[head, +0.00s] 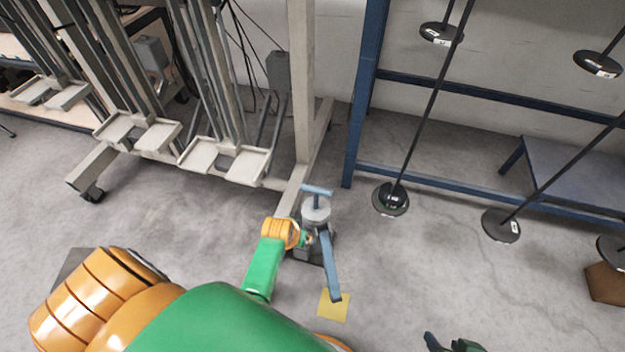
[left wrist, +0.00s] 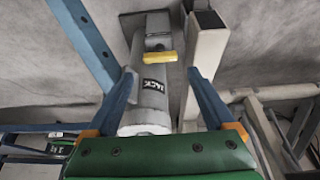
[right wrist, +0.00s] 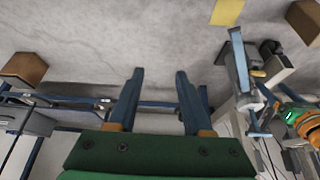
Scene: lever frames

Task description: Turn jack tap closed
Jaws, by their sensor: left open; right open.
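The grey jack (head: 315,212) stands on the floor, with a blue T-handle (head: 317,190) on top and a blue lever (head: 330,265) slanting to the front. In the left wrist view its body (left wrist: 150,95) bears a JACK label. The yellow tap (left wrist: 159,57) lies crosswise there, just beyond and between the fingertips of my open left gripper (left wrist: 160,73); I see no contact. The tap also shows in the right wrist view (right wrist: 257,73); I cannot make it out in the head view. My right gripper (right wrist: 158,74) is open and empty, well right of the jack in the head view.
A wheeled grey steel frame (head: 290,195) stands close behind and left of the jack. A blue rack (head: 360,110) with hanging black discs is to the right. A yellow sheet (head: 333,306) lies on the floor by the lever. Brown box (head: 605,283) at far right; floor between is clear.

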